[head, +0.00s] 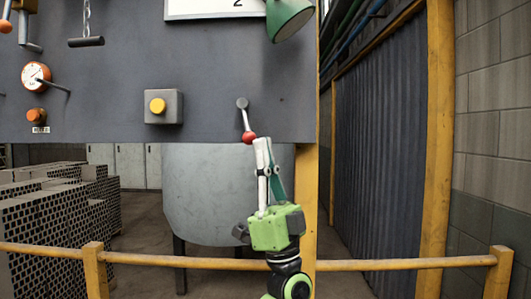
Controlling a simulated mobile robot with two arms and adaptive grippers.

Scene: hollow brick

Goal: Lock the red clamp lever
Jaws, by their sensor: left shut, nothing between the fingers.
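The red clamp lever (249,137) is a short grey rod with a red ball knob, mounted on the dark grey panel. It hangs down from its round pivot, tilted slightly to the right at its lower end. My left gripper (262,144) points upward from below, shut and empty. Its fingertips are just right of and slightly below the red knob in the picture. I cannot tell whether they touch it. My right gripper is not in view.
A yellow button (158,106) on a grey box and a round gauge (36,75) are on the panel. A yellow rail (190,262) crosses in front. A green lamp (288,17) hangs at the upper right. Stacks of hollow bricks (45,235) stand at left.

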